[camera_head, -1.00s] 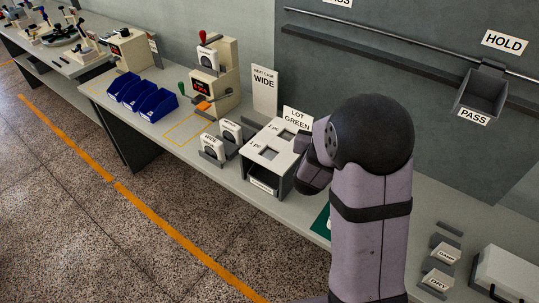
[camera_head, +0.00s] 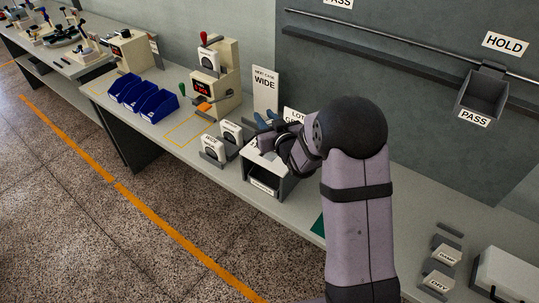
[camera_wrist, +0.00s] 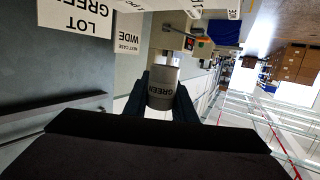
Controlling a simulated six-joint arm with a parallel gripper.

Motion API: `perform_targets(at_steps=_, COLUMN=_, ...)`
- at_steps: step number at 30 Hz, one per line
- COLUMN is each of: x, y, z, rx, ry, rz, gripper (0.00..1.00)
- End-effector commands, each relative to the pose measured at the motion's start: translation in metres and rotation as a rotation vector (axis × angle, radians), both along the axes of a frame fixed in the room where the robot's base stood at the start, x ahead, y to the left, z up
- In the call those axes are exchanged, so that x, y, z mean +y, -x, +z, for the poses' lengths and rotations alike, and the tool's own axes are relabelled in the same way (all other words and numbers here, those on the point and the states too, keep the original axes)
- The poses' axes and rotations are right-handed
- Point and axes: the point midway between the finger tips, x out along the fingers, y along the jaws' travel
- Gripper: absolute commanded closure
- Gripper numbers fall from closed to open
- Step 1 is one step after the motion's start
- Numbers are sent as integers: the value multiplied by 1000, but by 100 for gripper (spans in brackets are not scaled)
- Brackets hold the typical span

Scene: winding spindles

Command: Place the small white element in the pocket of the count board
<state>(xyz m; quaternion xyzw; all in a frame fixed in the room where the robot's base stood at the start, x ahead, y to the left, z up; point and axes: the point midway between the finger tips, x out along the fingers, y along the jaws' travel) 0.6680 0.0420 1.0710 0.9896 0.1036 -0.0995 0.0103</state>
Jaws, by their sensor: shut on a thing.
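In the head view my gripper (camera_head: 266,124) is above the white-topped box (camera_head: 251,165), near the LOT sign. My wrist hides most of that box's top and the held thing is not clear there. A dark green board (camera_head: 318,226) shows only as a sliver behind my arm. I cannot tell which of these is the count board, and no pocket shows clearly.
Two white labelled pieces (camera_head: 213,149) stand left of the box. A WIDE sign (camera_head: 264,93) and a cream machine (camera_head: 217,80) are behind. Blue bins (camera_head: 140,95) stand farther left. A PASS bin (camera_head: 483,95) hangs at the right wall.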

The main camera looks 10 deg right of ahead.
Motion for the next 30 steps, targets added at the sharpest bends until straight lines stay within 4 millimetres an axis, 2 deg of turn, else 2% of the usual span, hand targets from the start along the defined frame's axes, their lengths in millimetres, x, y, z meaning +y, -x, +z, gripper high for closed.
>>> perform_targets(at_steps=4, x=0, y=0, z=-9, rx=2, ry=-1, rz=0, gripper=98)
perform_targets(at_steps=15, x=0, y=0, z=-52, rx=1, ry=0, rz=-1, gripper=98)
perform_targets(at_steps=25, x=0, y=0, z=-61, rx=-1, ry=0, rz=-1, gripper=98)
perform_targets(at_steps=30, x=0, y=0, z=-77, rx=2, ry=0, rz=-1, gripper=98)
